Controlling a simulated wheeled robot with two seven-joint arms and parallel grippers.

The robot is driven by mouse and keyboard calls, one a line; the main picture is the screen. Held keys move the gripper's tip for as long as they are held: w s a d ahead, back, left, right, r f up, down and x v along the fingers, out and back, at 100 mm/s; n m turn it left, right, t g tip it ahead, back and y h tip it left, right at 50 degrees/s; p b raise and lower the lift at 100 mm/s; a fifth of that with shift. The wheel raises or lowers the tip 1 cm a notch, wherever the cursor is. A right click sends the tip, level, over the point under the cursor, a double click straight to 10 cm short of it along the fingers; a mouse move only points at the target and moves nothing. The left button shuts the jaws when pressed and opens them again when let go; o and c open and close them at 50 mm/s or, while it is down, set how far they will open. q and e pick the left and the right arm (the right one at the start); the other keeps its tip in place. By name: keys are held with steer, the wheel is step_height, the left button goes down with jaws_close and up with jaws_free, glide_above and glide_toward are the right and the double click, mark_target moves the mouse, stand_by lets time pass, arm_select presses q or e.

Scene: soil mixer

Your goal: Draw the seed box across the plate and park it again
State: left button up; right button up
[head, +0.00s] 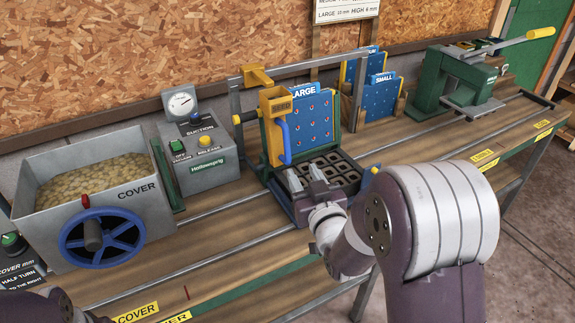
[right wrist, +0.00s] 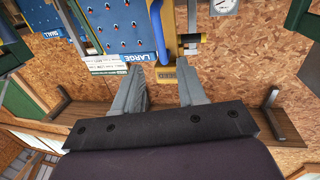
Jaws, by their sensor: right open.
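The yellow seed box (head: 272,138), with a blue handle (head: 286,146) on its front, is at the left side of the upright blue LARGE plate (head: 312,120). The plate has rows of small red-marked holes. My right gripper (head: 305,178) is open and empty, low in front of the box and plate, above the dark cell tray (head: 342,166). In the right wrist view the fingers (right wrist: 159,88) are spread apart, with the yellow box (right wrist: 167,76) and plate (right wrist: 122,28) beyond them. My left gripper is not in view.
The blue SMALL plate (head: 380,95) is behind right, the green press (head: 460,80) further right. Rails run along the wooden bench; its front stretch is bare.

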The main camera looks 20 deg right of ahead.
mark_target(287, 142)
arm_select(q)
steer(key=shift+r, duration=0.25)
arm_select(e)
steer(key=w, duration=0.4)
steer(key=w+d, duration=0.1)
steer(key=w, duration=0.3)
steer(key=w+r, duration=0.1)
steer(key=w, duration=0.3)
steer(key=shift+w+d, duration=0.2)
